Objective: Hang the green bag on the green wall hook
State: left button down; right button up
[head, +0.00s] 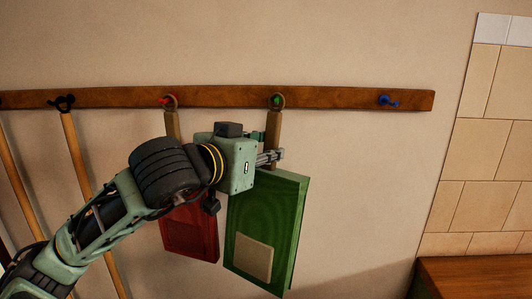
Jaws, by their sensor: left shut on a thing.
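The green bag (265,225) is flat and boxy with a beige patch on its front. Its tan strap (273,130) rises to a ring (278,100) at the green hook (276,98) on the wooden wall rail. The ring appears around the green hook, though I cannot tell whether the hook bears the weight. My left gripper (270,157) reaches in from the left and is shut on the lower strap just above the bag. The gripper hides part of the strap. My right gripper is not in view.
A red bag (192,228) hangs from the red hook (166,100), close behind my left arm. The blue hook (388,100) is bare. Long wooden handles (85,170) hang at left. A wooden surface (478,278) and tiles (490,140) are at right.

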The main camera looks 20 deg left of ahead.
pick_arm(q)
jog(key=c, duration=1.5)
grip_release()
jog(key=shift+o, duration=0.5)
jog(key=shift+s, duration=0.15)
jog(key=shift+b+v, duration=0.4)
jog(key=shift+v, duration=1.5)
jog(key=shift+s+r, duration=0.15)
jog(key=shift+s, duration=0.05)
jog(key=shift+r, duration=0.1)
notch_tip(320, 180, up, 10)
